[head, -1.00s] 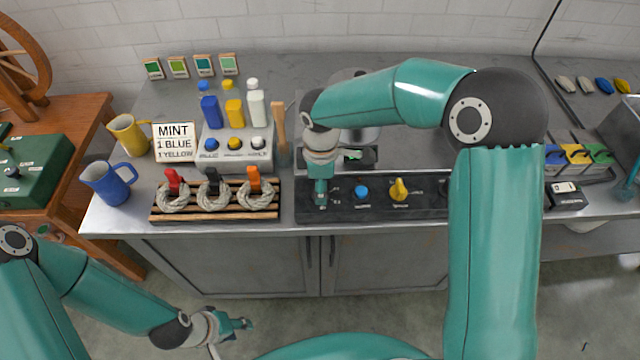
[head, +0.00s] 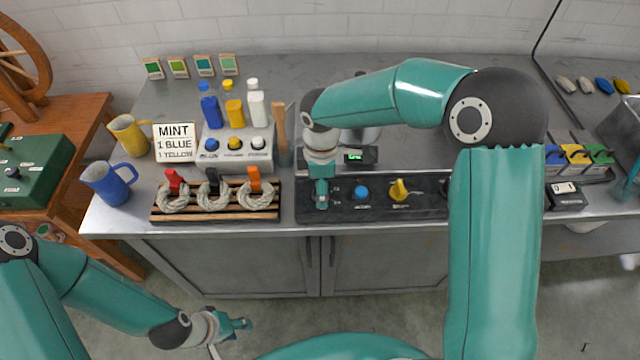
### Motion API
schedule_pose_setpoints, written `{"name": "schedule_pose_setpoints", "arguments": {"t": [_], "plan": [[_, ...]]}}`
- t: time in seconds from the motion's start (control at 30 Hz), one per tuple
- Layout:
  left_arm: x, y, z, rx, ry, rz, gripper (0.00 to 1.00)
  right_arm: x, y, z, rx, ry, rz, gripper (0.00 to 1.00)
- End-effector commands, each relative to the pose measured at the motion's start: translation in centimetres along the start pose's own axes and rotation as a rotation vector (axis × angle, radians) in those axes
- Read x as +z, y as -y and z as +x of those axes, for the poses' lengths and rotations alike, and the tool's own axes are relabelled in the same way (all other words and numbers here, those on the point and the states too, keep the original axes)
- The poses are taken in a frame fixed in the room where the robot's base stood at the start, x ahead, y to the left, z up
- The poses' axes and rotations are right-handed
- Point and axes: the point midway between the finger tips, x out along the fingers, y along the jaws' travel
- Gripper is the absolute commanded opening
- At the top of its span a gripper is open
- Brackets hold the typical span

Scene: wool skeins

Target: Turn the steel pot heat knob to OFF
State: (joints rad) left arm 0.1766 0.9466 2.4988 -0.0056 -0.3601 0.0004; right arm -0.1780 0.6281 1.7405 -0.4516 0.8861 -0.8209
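The black control panel (head: 425,205) lies along the front of the steel counter. It carries a blue knob (head: 362,192) and a yellow knob (head: 399,190). My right gripper (head: 321,203) points down at the panel's left end, left of the blue knob, and hides whatever knob is under it. I cannot tell whether its fingers are shut on that knob. A steel pot (head: 368,136) stands behind, mostly hidden by my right arm. A small display (head: 353,157) in front of it shows green digits. My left gripper (head: 244,324) is open and empty, low in front of the cabinet.
A wooden rack (head: 215,214) with rope-wrapped skeins stands left of the panel. Behind it are a bottle dispenser (head: 236,154) and a MINT sign (head: 174,142). A blue mug (head: 110,183) and a yellow mug (head: 129,135) stand at the counter's left end.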

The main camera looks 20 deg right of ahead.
Motion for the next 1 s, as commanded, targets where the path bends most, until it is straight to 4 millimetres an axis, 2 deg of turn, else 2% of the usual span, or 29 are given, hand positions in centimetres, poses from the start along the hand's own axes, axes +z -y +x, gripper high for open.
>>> {"name": "schedule_pose_setpoints", "arguments": {"t": [0.13,0.27,0.7,0.83,1.0], "plan": [[0.0,0.0,-0.1,0.0,0.0,0.0,0.4,0.0,0.0,-0.1,-0.001,0.001,0.001,0.71],[0.0,0.0,-0.1,0.0,0.0,0.0,0.4,0.0,-0.1,-1.2,0.002,-0.001,0.001,0.71],[0.0,0.0,0.0,0.0,0.0,0.0,0.4,-0.1,-0.1,-9.3,0.004,-0.002,0.001,0.71],[0.0,0.0,0.0,0.0,0.0,0.0,0.4,-0.1,-0.1,-10.9,0.002,-0.001,0.0,0.71],[0.0,0.0,0.0,0.0,0.0,0.0,0.4,-0.1,-0.1,-11.9,0.0,-0.001,0.0,0.71]]}}
